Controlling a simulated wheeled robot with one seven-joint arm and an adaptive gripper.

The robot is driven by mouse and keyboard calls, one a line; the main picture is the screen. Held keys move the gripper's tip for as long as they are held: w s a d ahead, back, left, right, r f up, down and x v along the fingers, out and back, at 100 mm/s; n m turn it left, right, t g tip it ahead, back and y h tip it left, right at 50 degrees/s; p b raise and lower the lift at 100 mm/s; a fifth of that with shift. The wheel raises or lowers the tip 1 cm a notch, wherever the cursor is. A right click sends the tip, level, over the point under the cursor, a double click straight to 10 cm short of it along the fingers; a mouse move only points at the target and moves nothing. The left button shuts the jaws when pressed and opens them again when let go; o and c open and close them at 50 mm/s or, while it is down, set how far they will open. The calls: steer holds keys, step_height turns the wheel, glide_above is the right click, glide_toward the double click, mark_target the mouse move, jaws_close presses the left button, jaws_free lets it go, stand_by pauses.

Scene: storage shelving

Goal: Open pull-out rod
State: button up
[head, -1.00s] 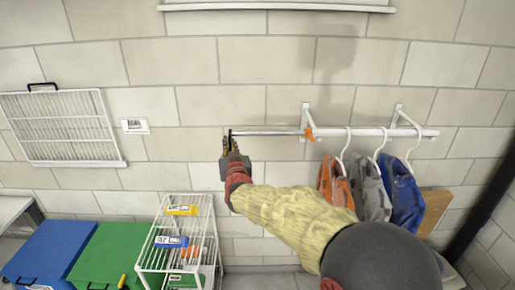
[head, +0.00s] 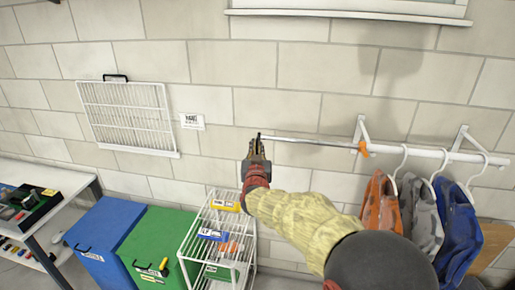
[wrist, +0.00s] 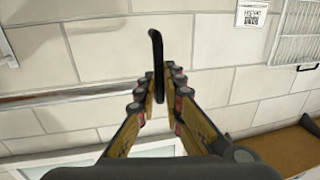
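The pull-out rod (head: 310,141) is a thin metal bar. It sticks out to the left from the end of a white wall rail (head: 440,153). Its left end carries a black upright handle, seen between my fingertips in the wrist view (wrist: 157,50). My gripper (head: 257,147) is at that end, its fingers closed in on either side of the handle; it also shows in the wrist view (wrist: 158,90). Part of the handle and the rod's end is hidden by the fingers.
Orange, grey and blue garments (head: 381,207) hang from the rail at the right. A white wire rack (head: 217,240) stands below my gripper. Green (head: 152,245) and blue (head: 100,235) boxes are left of it.

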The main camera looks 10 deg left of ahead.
steer(key=o, duration=0.3)
steer(key=s, duration=0.4)
steer(key=s+d, duration=0.1)
steer(key=s, duration=0.3)
steer(key=s+d, duration=0.1)
steer(key=s, duration=0.2)
steer(key=shift+s+d, duration=0.2)
steer(key=shift+s, duration=0.2)
